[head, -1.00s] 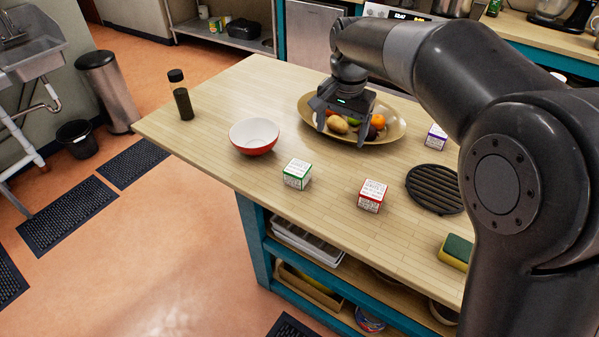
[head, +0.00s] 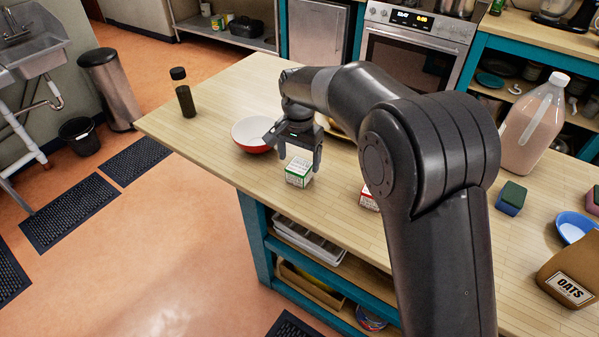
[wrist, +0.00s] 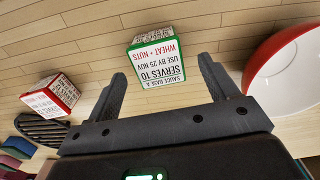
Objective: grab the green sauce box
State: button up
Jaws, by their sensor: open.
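The green sauce box (head: 298,172) is a small white cube with green edges, standing on the wooden counter near its front edge. My gripper (head: 298,160) is open and empty, just above and behind the box. In the wrist view my fingers (wrist: 163,82) point toward the box, which lies beyond the tips and roughly between them. I cannot tell whether either finger touches it.
A red and white bowl (head: 250,135) stands close on the left. A red-edged box (head: 368,198) is to the right, partly behind my arm, and shows in the wrist view (wrist: 50,97). A dark bottle (head: 184,95) stands farther left. The counter's front edge is near.

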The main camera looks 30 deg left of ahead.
aim_at(299, 166)
notch_tip(299, 166, down, 4)
jog(key=shift+d+r, duration=0.1)
jog(key=c, duration=1.1)
